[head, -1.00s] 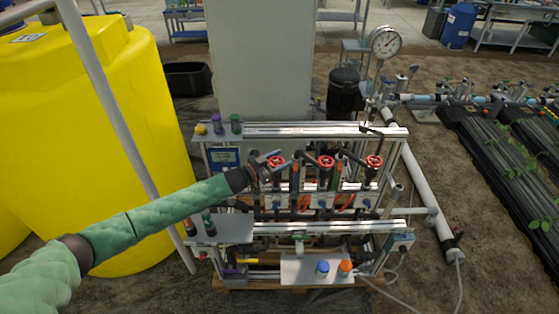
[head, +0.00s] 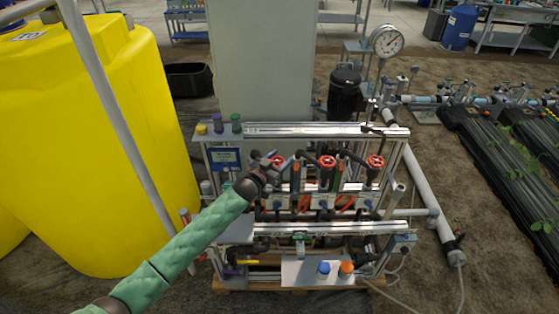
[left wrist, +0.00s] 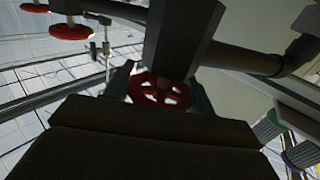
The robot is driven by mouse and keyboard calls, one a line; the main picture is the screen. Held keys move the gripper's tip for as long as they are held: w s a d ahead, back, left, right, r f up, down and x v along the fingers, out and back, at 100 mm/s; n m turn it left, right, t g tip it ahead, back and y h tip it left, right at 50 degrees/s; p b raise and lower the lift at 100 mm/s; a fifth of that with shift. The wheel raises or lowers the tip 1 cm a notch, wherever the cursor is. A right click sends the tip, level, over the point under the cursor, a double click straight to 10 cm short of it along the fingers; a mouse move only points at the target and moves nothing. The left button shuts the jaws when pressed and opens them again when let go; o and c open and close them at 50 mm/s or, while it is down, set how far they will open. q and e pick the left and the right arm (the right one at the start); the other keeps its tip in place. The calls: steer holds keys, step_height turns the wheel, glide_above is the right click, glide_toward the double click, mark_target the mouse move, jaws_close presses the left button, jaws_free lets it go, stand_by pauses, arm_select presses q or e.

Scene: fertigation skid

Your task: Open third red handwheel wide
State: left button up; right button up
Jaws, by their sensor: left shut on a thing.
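Three red handwheels stand in a row on the skid in the head view: the left one (head: 279,161), the middle one (head: 327,162) and the right one (head: 375,162). My left gripper (head: 271,168) is at the left handwheel and partly covers it. In the left wrist view this handwheel (left wrist: 160,92) shows red and spoked between the fingers of my left gripper (left wrist: 160,84), which is shut on it. The other two handwheels (left wrist: 78,30) show at the upper left there. My right gripper is not in view.
A yellow tank (head: 95,150) stands at the left, with a grey pole in front of it. Yellow, purple and green caps sit on the skid's upper left rail (head: 300,130). Blue and orange caps stand on a front plate (head: 300,270). A pressure gauge (head: 387,41) rises behind.

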arm_select(q)
steer(key=shift+d+r, duration=0.15)
steer(key=shift+n+t+y, duration=0.3)
steer(key=shift+y, duration=0.1)
steer(key=o, duration=1)
steer(key=shift+a+f, duration=0.2)
